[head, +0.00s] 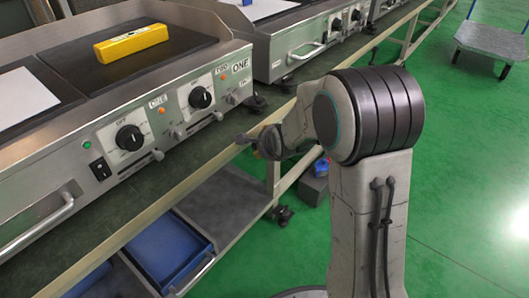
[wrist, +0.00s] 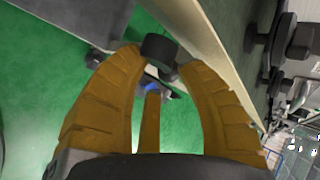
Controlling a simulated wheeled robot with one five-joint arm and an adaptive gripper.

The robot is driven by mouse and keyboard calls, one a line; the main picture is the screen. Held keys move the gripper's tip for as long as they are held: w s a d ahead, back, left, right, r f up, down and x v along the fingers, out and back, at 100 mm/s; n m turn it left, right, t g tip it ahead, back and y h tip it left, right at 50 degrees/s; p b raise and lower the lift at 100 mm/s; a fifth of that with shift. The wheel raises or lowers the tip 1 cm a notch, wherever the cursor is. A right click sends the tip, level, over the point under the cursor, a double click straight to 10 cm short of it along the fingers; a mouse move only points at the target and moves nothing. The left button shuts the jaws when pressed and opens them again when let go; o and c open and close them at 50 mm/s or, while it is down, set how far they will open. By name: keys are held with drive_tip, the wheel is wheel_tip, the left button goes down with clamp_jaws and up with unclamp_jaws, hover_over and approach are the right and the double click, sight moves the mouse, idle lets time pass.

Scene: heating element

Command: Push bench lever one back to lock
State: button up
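The steel heating bench (head: 185,75) stands at the left on a long table, with dials, small metal levers and labels along its front. My gripper (head: 252,141) is in front of the table edge, below and to the right of that label.
A yellow block (head: 131,43) lies on the bench's dark plate. A second bench (head: 300,40) stands behind. A blue tray (head: 168,250) sits on the shelf below the table. A trolley (head: 490,40) is far right. Green floor is open at the right.

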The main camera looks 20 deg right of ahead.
drive_tip(key=shift+b+x, duration=0.8)
drive_tip(key=shift+x, duration=0.95)
drive_tip(key=shift+o, duration=0.4)
clamp_jaws()
